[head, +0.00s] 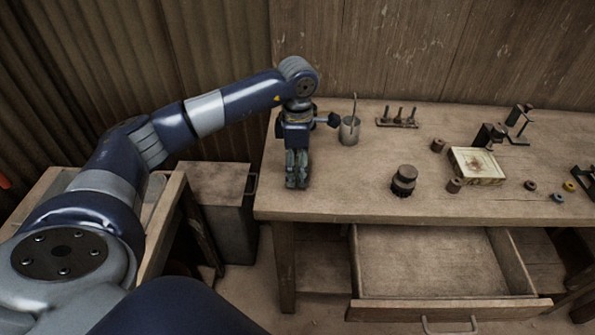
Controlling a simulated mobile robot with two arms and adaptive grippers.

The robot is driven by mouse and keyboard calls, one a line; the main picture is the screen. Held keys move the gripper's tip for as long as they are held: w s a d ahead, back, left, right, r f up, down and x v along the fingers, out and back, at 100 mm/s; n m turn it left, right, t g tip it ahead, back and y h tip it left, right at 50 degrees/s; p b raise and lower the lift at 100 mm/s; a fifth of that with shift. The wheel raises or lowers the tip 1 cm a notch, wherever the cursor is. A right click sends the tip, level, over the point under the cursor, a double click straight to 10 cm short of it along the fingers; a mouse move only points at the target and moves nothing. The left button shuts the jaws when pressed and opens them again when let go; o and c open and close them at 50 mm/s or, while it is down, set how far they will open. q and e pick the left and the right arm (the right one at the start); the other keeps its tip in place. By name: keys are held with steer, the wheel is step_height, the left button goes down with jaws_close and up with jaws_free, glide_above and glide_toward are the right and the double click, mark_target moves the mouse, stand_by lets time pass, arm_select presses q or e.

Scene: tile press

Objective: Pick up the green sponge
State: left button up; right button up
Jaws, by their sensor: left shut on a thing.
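My left gripper (297,184) points down over the left end of the workbench top, close to the wood. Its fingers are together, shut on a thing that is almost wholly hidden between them. I take it to be the green sponge, but no clear green surface shows, and I see no other sponge on the bench. I cannot tell whether the held thing touches the bench. My right gripper is not in view.
The workbench (345,203) carries a grey cup with a stick (349,130), a peg rack (397,122), a dark round weight (403,181), a pale box (477,166) and several small spools. A drawer (440,262) hangs open below. The bench's front left is clear.

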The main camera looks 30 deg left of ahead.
arm_select(q)
steer(key=shift+s+d+r+b, duration=0.1)
steer(key=shift+d+r+b, duration=0.3)
steer(key=shift+d+r, duration=0.35)
steer(key=s+d+r+b, duration=0.1)
steer(key=s+d+b, duration=0.1)
steer(key=d, duration=1.2)
steer(key=shift+s+d+r+b, duration=0.25)
steer(key=shift+r+b, duration=0.15)
steer(key=shift+b, duration=0.15)
steer(key=shift+a, duration=0.1)
steer(key=o, duration=0.3)
steer(key=c, duration=0.3)
steer(key=shift+c, duration=0.2)
